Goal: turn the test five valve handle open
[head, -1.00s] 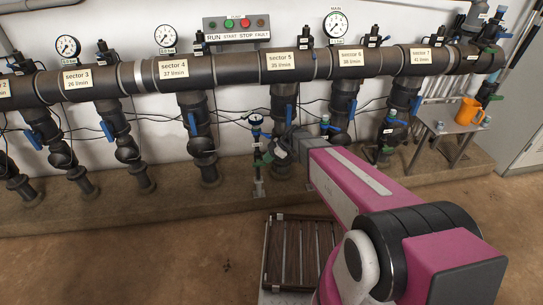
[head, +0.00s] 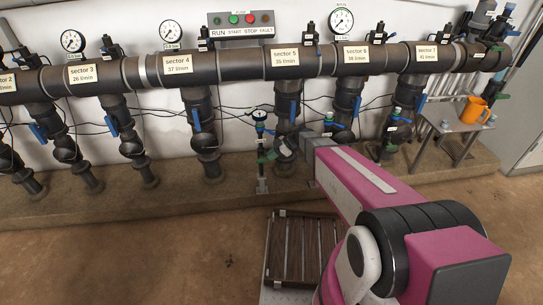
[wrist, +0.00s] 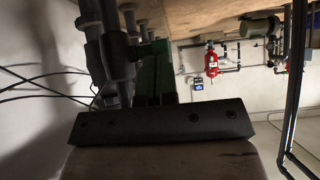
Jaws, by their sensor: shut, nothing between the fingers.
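The test stand in front of the sector 5 pipe carries a small round gauge (head: 259,115) on a thin upright post. A green part (head: 266,157) shows partway up the post; I cannot tell whether it is the valve handle or my fingertips. My gripper (head: 276,154) is right beside the post, reaching in from the right. In the wrist view, my gripper's green fingers (wrist: 152,75) are together and empty, pointing past dark pipes. No handle can be clearly made out there, and contact cannot be told.
The sector 5 pipe (head: 287,103) stands close behind my gripper, with thin black cables around it. A slatted wooden pallet (head: 303,250) lies on the floor. Floor at the left is clear.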

